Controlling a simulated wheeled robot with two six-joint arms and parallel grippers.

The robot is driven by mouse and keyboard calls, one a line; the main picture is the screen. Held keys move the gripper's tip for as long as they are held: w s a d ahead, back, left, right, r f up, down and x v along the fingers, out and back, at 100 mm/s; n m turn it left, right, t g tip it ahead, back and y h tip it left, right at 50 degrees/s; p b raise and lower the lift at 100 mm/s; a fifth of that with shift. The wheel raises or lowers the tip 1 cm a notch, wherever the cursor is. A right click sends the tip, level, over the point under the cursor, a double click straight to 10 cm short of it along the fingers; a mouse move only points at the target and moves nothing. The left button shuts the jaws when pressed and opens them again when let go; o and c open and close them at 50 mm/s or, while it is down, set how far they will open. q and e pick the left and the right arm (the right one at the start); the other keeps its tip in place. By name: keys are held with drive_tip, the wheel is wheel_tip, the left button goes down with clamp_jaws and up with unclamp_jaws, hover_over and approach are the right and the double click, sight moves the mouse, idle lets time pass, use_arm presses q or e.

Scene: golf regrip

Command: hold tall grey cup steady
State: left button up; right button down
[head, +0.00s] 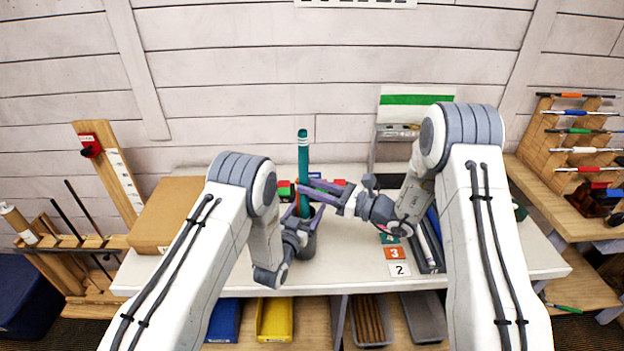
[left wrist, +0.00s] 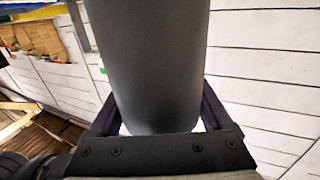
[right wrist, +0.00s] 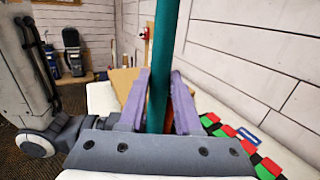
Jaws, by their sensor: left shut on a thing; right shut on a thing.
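The tall grey cup (head: 307,243) stands on the white table in the head view, partly hidden by my left gripper. My left gripper (head: 299,213) is shut around the cup, and in the left wrist view the cup (left wrist: 160,60) fills the space between the fingers. A teal grip (head: 303,155) with pale bands near its top rises upright from the cup. My right gripper (head: 300,186) is shut on the teal grip above the cup. In the right wrist view the grip (right wrist: 160,70) runs between its purple fingers.
A cardboard box (head: 166,215) lies left of the cup. Red and green blocks (head: 285,188) sit behind it. Numbered cards (head: 398,270) and a dark tray (head: 428,250) lie to the right. Yellow (head: 275,320) and blue bins (head: 224,320) are below the table edge.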

drive_tip(key=shift+f, duration=2.4)
drive_tip(key=c, duration=0.5)
unclamp_jaws()
drive_tip(key=shift+d, duration=0.1)
drive_tip(key=v, duration=1.2)
drive_tip(key=shift+w, duration=0.1)
